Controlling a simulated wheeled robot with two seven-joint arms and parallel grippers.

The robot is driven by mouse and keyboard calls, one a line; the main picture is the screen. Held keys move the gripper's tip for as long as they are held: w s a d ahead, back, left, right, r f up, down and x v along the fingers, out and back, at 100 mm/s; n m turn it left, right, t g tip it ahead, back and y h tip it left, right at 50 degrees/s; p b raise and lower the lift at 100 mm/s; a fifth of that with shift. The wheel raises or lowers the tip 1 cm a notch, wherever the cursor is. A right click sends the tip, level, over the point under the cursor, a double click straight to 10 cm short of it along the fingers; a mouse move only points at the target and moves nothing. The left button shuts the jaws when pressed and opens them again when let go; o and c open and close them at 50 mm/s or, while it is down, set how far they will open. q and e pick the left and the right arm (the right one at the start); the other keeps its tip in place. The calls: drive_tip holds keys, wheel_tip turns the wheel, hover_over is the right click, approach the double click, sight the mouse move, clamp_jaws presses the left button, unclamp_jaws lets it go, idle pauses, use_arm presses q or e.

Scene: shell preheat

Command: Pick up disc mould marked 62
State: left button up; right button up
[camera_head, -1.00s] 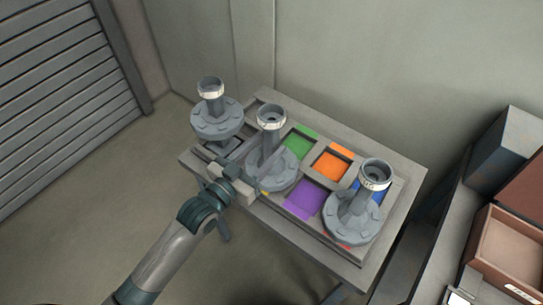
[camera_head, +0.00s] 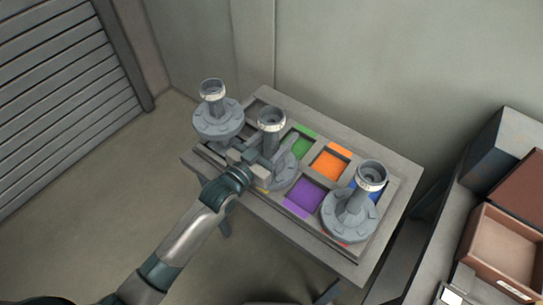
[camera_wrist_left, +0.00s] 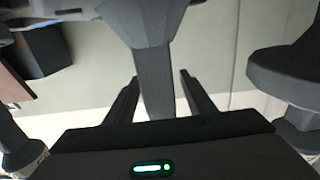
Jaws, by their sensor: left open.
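Three grey disc moulds, each a flanged disc with an upright stem and a pale marked band at the top, stand on the table: one at the left (camera_head: 218,118), one in the middle (camera_head: 286,172), one at the right (camera_head: 349,216). I cannot read which is marked 62. My left gripper (camera_head: 250,158) is at the middle mould's stem, low beside its disc. In the left wrist view, which looks upside down, the open fingers (camera_wrist_left: 160,80) stand on either side of a grey stem (camera_wrist_left: 155,82), apart from it. My right gripper is out of view.
A counter on the right holds a brown open box (camera_head: 503,250) and a grey box (camera_head: 500,150). A wall stands behind the table.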

use_arm(q)
drive_tip(key=shift+w+d, duration=0.15)
drive_tip(key=shift+w, duration=0.1)
drive_tip(key=shift+c, duration=0.5)
clamp_jaws()
drive_tip(key=shift+r, duration=0.2)
